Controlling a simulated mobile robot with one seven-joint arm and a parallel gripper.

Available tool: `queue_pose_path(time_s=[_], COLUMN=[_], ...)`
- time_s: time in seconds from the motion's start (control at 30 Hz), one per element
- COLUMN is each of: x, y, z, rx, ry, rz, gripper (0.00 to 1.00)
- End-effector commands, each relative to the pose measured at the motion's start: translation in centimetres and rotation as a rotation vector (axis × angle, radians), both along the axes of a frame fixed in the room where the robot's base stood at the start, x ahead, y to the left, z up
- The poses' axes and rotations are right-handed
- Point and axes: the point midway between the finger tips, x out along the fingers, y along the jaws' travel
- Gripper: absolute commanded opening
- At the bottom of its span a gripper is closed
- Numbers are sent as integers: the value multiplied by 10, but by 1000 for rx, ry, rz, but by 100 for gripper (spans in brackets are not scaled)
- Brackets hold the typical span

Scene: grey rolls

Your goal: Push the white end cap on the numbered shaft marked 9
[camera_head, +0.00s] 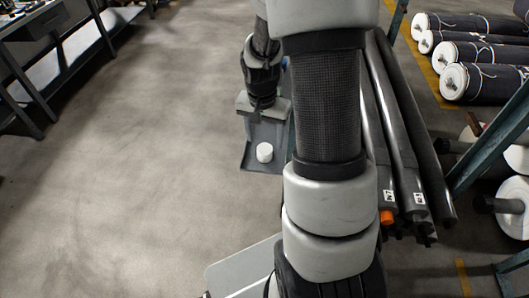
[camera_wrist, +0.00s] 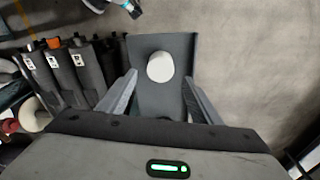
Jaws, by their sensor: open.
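The white end cap (camera_head: 264,152) sits on a grey tray-like holder (camera_head: 269,132). In the wrist view the cap (camera_wrist: 160,67) lies ahead of my gripper (camera_wrist: 160,92), between the lines of its two spread fingers, on the holder's flat face (camera_wrist: 178,48). My gripper (camera_head: 263,112) is open and empty, pointing at the holder; any contact with the cap does not show. Dark shafts (camera_head: 398,130) lean in a bundle to the right, with small white number labels too small to read. The wrist view shows labelled shaft ends (camera_wrist: 75,75) at left.
An orange cap (camera_head: 386,217) is on one shaft end; it also shows in the wrist view (camera_wrist: 54,42). Large dark rolls (camera_head: 470,55) lie at the upper right beside a blue-green rack post (camera_head: 490,140). A workbench (camera_head: 45,25) stands upper left. The floor at left is clear.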

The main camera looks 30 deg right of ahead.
Motion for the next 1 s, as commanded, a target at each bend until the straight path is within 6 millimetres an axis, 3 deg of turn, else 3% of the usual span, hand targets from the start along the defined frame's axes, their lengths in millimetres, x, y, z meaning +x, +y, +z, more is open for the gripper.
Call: queue_pose_path(time_s=[0.4,0.7,0.93,1.0], x=[-1,0,0,0], y=[1,0,0,0], z=[-50,-53,-53,-53], rx=[0,-1,-1,-1], ry=[0,-3,-3,-3], rz=[-1,-1,-1,-1], gripper=[59,59,20,15])
